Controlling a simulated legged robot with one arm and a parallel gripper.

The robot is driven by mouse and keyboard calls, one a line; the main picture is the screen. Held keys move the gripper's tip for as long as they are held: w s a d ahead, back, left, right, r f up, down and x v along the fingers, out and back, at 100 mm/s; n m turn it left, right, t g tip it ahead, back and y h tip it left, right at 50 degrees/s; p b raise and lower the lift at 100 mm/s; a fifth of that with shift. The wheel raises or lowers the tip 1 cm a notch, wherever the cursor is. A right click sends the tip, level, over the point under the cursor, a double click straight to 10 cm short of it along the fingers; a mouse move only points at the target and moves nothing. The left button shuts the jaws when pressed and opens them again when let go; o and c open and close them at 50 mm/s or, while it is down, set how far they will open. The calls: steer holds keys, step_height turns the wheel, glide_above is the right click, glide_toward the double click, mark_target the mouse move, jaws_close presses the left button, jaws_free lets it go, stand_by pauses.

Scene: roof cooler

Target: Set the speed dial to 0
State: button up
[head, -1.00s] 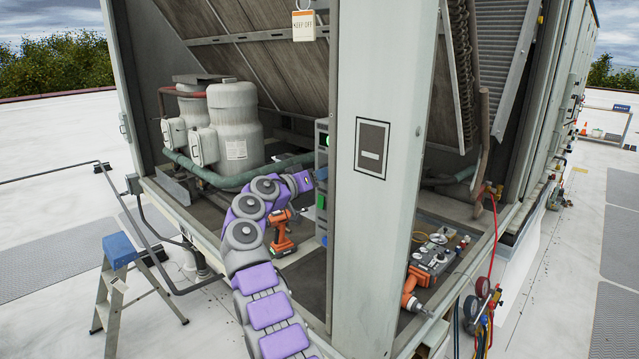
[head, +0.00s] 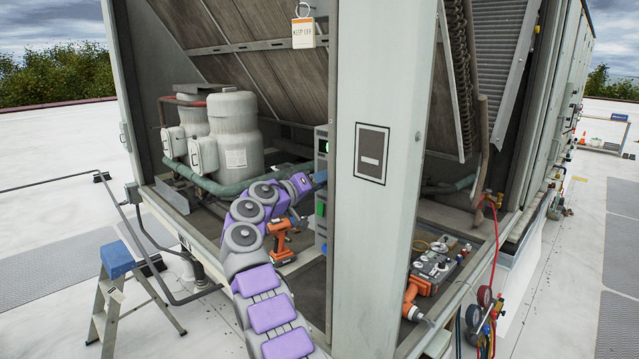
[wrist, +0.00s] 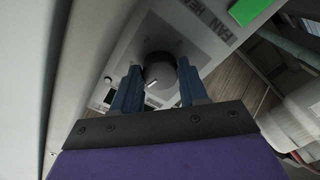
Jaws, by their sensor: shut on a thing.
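The speed dial (wrist: 160,72) is a dark round knob with a light pointer mark, on a grey panel lettered "FAN" in the wrist view. My gripper (wrist: 160,88) has its two blue fingers on either side of the dial and is shut on it. In the head view my gripper (head: 320,178) reaches the front of the narrow grey control box (head: 321,215), beside the wide pillar. The dial itself is hidden there.
A green button (wrist: 250,8) is near the dial on the same panel. The wide pillar (head: 384,230) stands close to the right of my gripper. An orange drill (head: 283,240) stands on the floor of the unit below my arm. White compressors (head: 236,140) are behind, to the left.

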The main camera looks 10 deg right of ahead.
steer(key=shift+a+n, duration=0.15)
steer(key=shift+n, duration=0.25)
steer(key=shift+w+f+n, duration=0.1)
steer(key=shift+f+n, duration=0.05)
steer(key=shift+n, duration=0.95)
stand_by(1.8)
steer(key=o, duration=1)
steer(key=shift+w, duration=0.2)
steer(key=shift+o, duration=0.2)
steer(key=shift+s, duration=0.1)
steer(key=v, duration=1.7)
steer(key=shift+a+b, duration=0.25)
steer(key=shift+b, duration=0.15)
